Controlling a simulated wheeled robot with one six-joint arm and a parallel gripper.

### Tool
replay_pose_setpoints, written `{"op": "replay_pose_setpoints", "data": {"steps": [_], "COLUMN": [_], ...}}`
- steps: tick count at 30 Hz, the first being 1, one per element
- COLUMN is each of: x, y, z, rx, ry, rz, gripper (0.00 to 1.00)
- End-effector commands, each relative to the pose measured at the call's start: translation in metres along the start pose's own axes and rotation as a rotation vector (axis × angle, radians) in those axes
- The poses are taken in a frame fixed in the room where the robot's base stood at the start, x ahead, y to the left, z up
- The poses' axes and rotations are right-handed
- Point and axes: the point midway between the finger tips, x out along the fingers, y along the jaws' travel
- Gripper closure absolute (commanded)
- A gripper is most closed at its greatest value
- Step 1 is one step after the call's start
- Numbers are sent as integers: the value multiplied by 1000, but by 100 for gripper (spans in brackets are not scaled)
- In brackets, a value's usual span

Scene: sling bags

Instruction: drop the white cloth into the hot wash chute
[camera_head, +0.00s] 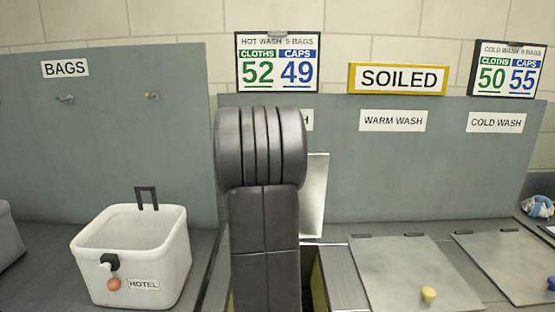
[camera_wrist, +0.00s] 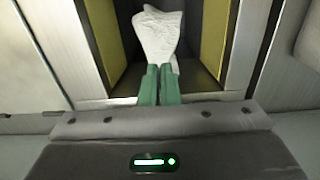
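The white cloth (camera_wrist: 157,32) hangs crumpled from the tips of my gripper (camera_wrist: 160,70) in the wrist view. The green fingers are close together with the cloth at their ends. The cloth is over the open hot wash chute (camera_wrist: 103,40), which has yellow inner side walls and a dark inside. In the head view the chute's pale lid (camera_head: 314,195) stands raised, and a strip of the dark opening (camera_head: 308,280) shows beside my arm. My arm hides the gripper, the cloth and most of the hot wash label there.
The warm wash lid (camera_head: 410,275) lies shut with a yellow knob (camera_head: 428,294) on it. The cold wash lid (camera_head: 510,262) is shut too. A white HOTEL bag (camera_head: 130,250) stands on the left counter. A blue-and-white bundle (camera_head: 537,207) lies at far right.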

Motion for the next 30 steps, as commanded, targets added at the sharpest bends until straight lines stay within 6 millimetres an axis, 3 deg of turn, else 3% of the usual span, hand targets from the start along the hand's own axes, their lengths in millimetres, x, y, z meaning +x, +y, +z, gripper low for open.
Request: {"op": "replay_pose_setpoints", "data": {"steps": [10,14,20,24,30], "x": [5,5,5,5,5], "y": [0,0,0,0,0], "z": [0,0,0,0,0], "rx": [0,0,0,0,0], "ry": [0,0,0,0,0], "rz": [0,0,0,0,0], "gripper": [100,72,72,47,45]}}
